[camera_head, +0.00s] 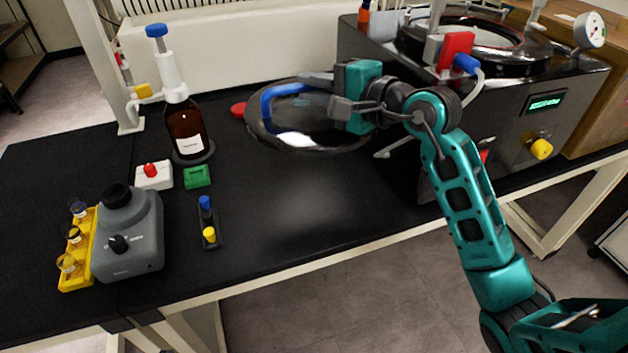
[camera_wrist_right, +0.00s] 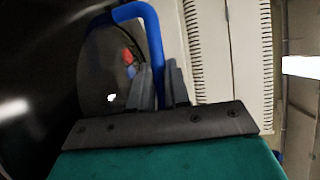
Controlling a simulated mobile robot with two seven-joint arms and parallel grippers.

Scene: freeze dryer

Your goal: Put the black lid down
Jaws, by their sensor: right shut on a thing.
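The black lid (camera_head: 310,138) is a round, glossy dark disc with a blue handle (camera_head: 268,103). In the head view it is over the middle of the black table, left of the freeze dryer; I cannot tell whether its rim touches the table. My right gripper (camera_head: 322,93) is shut on the blue handle. In the right wrist view the handle (camera_wrist_right: 150,35) passes between the two fingers (camera_wrist_right: 160,88), and dark lid surface fills the left side. My left gripper is not in view.
The freeze dryer (camera_head: 495,95) stands at the right. A red cap (camera_head: 238,110) lies beside the lid. The table front (camera_head: 310,205) is clear.

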